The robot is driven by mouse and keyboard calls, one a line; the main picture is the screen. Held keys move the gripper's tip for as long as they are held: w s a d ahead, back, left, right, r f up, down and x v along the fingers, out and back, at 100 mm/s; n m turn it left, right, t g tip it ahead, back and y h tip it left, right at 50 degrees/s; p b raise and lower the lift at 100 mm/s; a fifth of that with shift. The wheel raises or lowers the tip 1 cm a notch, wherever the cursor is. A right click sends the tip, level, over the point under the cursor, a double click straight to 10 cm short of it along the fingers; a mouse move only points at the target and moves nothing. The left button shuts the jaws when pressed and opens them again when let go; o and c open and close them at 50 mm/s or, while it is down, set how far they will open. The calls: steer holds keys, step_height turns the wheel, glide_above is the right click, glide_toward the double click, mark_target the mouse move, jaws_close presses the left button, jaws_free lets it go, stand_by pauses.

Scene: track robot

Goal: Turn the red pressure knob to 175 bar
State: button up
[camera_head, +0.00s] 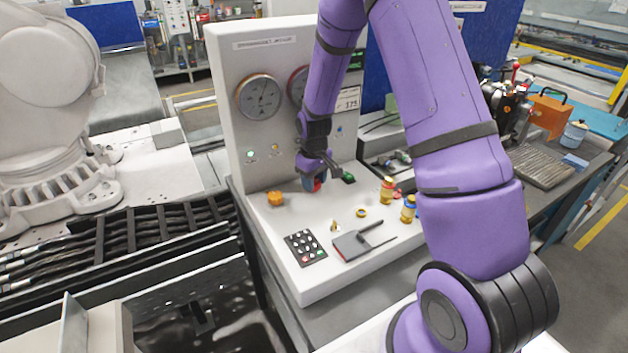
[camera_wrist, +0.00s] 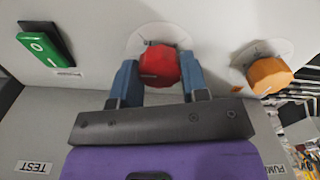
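The red pressure knob (camera_wrist: 160,65) is a faceted knob on a pale round dial plate in the wrist view. The blue fingers of my gripper (camera_wrist: 160,78) sit on both sides of it and appear to touch it, with the knob between them. A small white mark shows on the knob. In the head view my gripper (camera_head: 313,180) is low at the panel, and only a bit of the red knob (camera_head: 317,186) shows. A red-rimmed gauge (camera_head: 296,86) is partly hidden by my arm; its needle is unreadable. A card (camera_head: 348,99) reads 175.
An orange knob (camera_head: 275,198) is left of the red one, also in the wrist view (camera_wrist: 269,75). A green switch (camera_wrist: 45,46) is on the other side. Another gauge (camera_head: 259,97), a keypad (camera_head: 305,247), small bottles (camera_head: 387,189) and a clipboard-like tool (camera_head: 352,245) are nearby.

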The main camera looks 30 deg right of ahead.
steer(key=shift+m, duration=0.8)
steer(key=shift+c, duration=0.3)
steer(key=o, duration=0.9)
steer(key=shift+r, duration=0.15)
step_height(320, 180, up, 11)
steer(key=shift+f, duration=0.2)
